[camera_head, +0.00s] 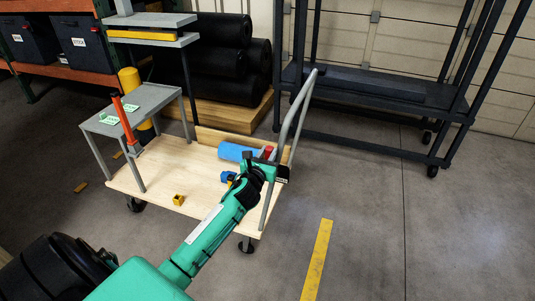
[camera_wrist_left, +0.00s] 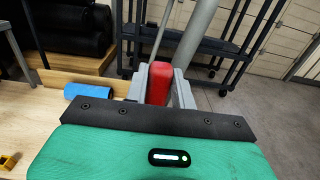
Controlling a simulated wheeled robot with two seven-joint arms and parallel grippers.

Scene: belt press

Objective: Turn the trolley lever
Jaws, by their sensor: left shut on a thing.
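The trolley (camera_head: 160,185) is a flat wooden platform on castors with a grey tubular push handle (camera_head: 302,100) at its right end. The handle's tube also shows in the left wrist view (camera_wrist_left: 197,30). The trolley lever is a red grip (camera_head: 268,152) beside the handle. In the left wrist view the red lever (camera_wrist_left: 159,84) stands roughly upright between my grey fingertips. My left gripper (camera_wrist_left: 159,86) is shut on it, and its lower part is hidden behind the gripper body. My left gripper (camera_head: 270,163) partly covers the lever in the head view. My right gripper is not in view.
On the trolley lie a blue cylinder (camera_head: 237,152), a blue block (camera_head: 227,177) and a yellow block (camera_head: 178,200). A grey table (camera_head: 155,98) with an orange-red lever (camera_head: 122,118) stands at left. A dark wheeled rack (camera_head: 350,84) stands behind. The floor at right is clear.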

